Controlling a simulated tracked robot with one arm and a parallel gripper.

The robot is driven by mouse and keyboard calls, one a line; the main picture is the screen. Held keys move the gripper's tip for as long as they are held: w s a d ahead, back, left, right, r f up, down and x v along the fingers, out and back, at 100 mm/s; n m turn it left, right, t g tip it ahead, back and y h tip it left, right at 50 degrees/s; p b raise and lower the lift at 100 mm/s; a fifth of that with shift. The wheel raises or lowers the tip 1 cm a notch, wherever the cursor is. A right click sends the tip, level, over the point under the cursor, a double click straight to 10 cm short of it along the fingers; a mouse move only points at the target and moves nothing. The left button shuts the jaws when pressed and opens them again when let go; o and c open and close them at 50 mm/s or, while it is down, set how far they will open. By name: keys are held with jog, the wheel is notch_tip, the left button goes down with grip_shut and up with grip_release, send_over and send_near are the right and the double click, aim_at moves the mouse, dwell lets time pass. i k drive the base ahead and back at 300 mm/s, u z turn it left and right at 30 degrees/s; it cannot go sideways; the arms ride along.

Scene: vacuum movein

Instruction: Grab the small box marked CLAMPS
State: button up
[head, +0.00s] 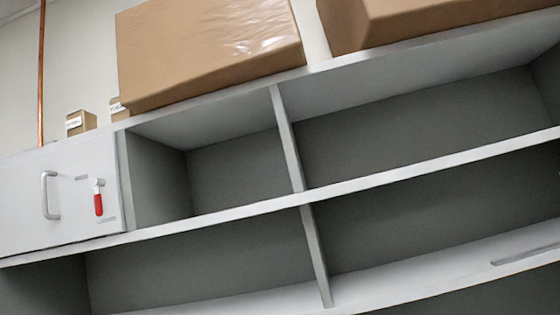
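Two small brown boxes stand on top of the grey shelf unit at the left. One small box (80,123) has a white label on its front, too small to read. The other small box (118,109) also bears a white label and is partly hidden behind a large carton. I cannot tell which of them is marked CLAMPS. My gripper is not in view.
A large brown carton (210,48) and a second large carton (420,18) sit on top of the shelf unit (300,199). Its open compartments look mostly empty. A white door (70,175) with a handle and red-gripped latch closes the left compartment. A copper pipe (41,80) runs up the wall.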

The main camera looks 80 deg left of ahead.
aim_at(82, 121)
jog(key=u, duration=0.15)
jog(key=i, duration=0.1)
jog(key=u, duration=2.6)
jog(key=k, duration=0.85)
jog(key=u, duration=0.25)
jog(key=i, duration=0.8)
jog(key=z, duration=0.1)
